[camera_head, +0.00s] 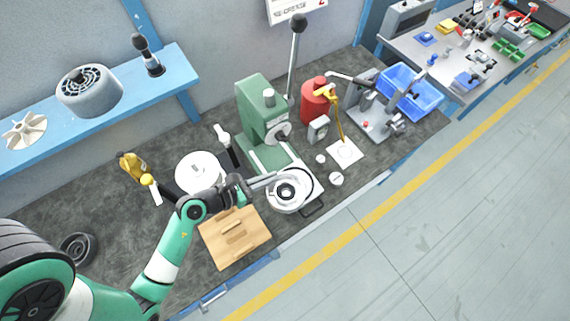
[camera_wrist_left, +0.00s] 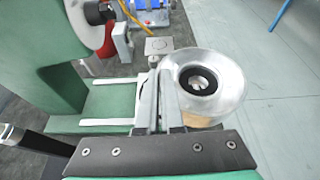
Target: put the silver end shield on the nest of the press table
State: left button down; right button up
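The silver end shield (camera_head: 287,193) is a round bowl-shaped part with a dark centre ring, at the front of the green press (camera_head: 262,110). It also shows in the left wrist view (camera_wrist_left: 228,82), right of the fingers. My left gripper (camera_head: 273,180) reaches in from the left; its fingers (camera_wrist_left: 160,80) are close together at the shield's near-side rim and appear shut on it. The shield is over or on the pale press table (camera_head: 316,186), which has a dark handle; it hides the nest, and I cannot tell whether they touch. My right gripper is not in view.
A wooden board (camera_head: 235,238) lies in front of my left forearm, near the bench edge. A white round part (camera_head: 199,168) stands behind the arm.

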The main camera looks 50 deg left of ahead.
pick_arm(q)
jog(key=w+a+f+b, duration=0.1)
jog(key=w+f, duration=0.1)
jog(key=w+a+f+b, duration=0.1)
jog(key=w+f, duration=0.1)
jog(key=w+a+f+b, duration=0.1)
jog(key=w+f, duration=0.1)
jog(key=shift+a+f+b, duration=0.15)
jog(key=shift+a+b, duration=0.05)
jog(key=shift+b, duration=0.15)
jog(key=shift+w+a+f, duration=0.1)
jog(key=shift+w, duration=0.1)
jog(key=f+b, duration=0.1)
jog(key=f, duration=0.1)
jog(key=f+b, duration=0.1)
jog(key=f, duration=0.1)
jog(key=shift+w+a+b, duration=0.15)
jog(key=shift+w+b, duration=0.05)
jog(key=shift+b, duration=0.15)
jog(key=shift+r, duration=0.2)
jog(key=c, duration=1.5)
grip_release()
jog(key=shift+f, duration=0.2)
jog(key=o, duration=0.4)
jog(key=shift+r, duration=0.1)
